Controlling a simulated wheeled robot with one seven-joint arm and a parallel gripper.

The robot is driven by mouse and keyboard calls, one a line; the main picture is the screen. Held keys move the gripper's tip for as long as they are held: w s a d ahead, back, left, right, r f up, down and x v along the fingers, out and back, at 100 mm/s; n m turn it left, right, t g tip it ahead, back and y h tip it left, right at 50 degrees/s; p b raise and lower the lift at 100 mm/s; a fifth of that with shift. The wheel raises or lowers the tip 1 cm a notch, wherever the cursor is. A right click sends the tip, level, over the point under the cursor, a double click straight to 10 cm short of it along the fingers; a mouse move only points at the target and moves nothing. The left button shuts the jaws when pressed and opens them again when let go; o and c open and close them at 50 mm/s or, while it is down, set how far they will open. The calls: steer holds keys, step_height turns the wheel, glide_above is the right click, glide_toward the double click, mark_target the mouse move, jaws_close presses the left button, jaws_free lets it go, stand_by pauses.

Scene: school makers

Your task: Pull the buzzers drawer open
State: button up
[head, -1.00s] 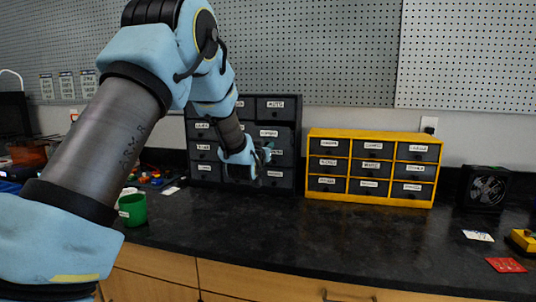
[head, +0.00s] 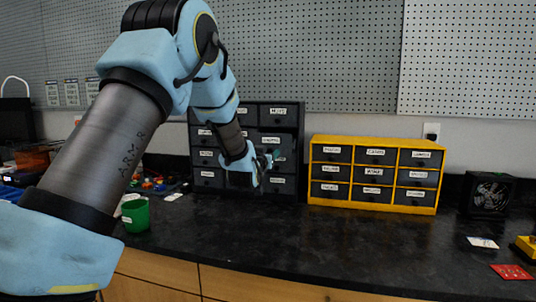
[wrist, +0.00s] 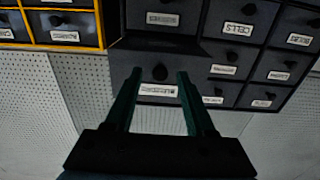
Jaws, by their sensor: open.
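The dark grey drawer cabinet (head: 302,150) stands at the back of the counter. One drawer in its right column, second row from the top (head: 283,143), juts out past its neighbours. In the wrist view, which is upside down, this drawer (wrist: 135,68) has a round black knob (wrist: 160,72) and a white label (wrist: 158,90) that seems to read buzzers. My gripper (head: 268,159) is in front of the cabinet. Its jaws (wrist: 155,80) are open, with the knob between them in the picture and no contact visible. My gripper partly hides the lower drawers in the head view.
A yellow cabinet with dark drawers (head: 374,208) stands to the right, with a black fan (head: 489,192) beyond it. A green cup (head: 135,215) and small parts (head: 153,184) lie to the left. The counter (head: 290,245) in front is clear.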

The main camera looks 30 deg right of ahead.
steer(key=b+v, duration=0.2)
steer(key=v, duration=0.8)
steer(key=shift+s+a, duration=0.2)
steer(key=w+a+f+n+g+y+p, duration=0.1)
steer(key=a+f+n+g+y+p, duration=0.2)
steer(key=a, duration=0.7)
steer(key=w+a+f+y+p, duration=0.1)
steer(key=a+f+y, duration=0.25)
steer(key=a, duration=0.75)
steer(key=s+a+f+n+g+y+p, duration=0.1)
steer(key=s+a+g, duration=0.3)
steer(key=s+a, duration=0.5)
steer(key=s+a+f+n+g+y+p, duration=0.1)
steer(key=s+a+n+g+y+p, duration=0.2)
steer(key=s+a, duration=0.6)
steer(key=shift+a+f+g+y, duration=0.4)
steer(key=shift+a+g+y, duration=0.4)
steer(key=shift+a, duration=0.35)
